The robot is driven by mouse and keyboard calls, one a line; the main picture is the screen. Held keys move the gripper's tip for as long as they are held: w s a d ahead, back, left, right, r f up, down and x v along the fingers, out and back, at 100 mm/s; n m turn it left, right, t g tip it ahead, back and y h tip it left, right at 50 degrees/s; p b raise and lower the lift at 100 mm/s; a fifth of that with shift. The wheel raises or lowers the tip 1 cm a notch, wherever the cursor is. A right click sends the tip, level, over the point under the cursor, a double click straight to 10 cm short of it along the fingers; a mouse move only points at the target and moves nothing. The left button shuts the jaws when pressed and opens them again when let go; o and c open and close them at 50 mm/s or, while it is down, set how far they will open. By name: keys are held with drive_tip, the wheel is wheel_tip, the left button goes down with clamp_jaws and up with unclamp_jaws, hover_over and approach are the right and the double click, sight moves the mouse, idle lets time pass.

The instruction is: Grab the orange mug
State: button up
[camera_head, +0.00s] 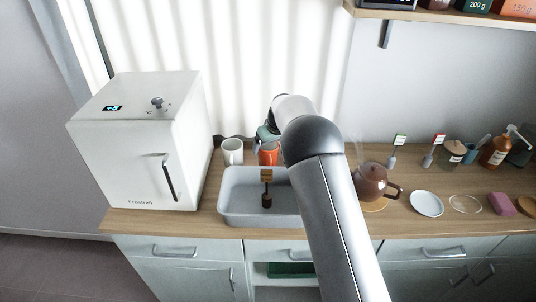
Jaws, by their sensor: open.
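The orange mug (268,155) stands at the back of the wooden counter, just behind a grey basin. Its right side is hidden by my arm. My gripper (266,138) is at the mug's top, mostly hidden behind my own wrist and forearm. Its jaws are open. I cannot tell whether they are around the mug or touching it.
A white mug (232,151) stands close to the left of the orange one. A white cabinet (135,140) stands left. A brown teapot (372,181) and a white saucer (426,204) are right.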

drive_tip(key=shift+x, duration=1.35)
drive_tip(key=shift+r, duration=0.1)
drive_tip(key=c, duration=1.3)
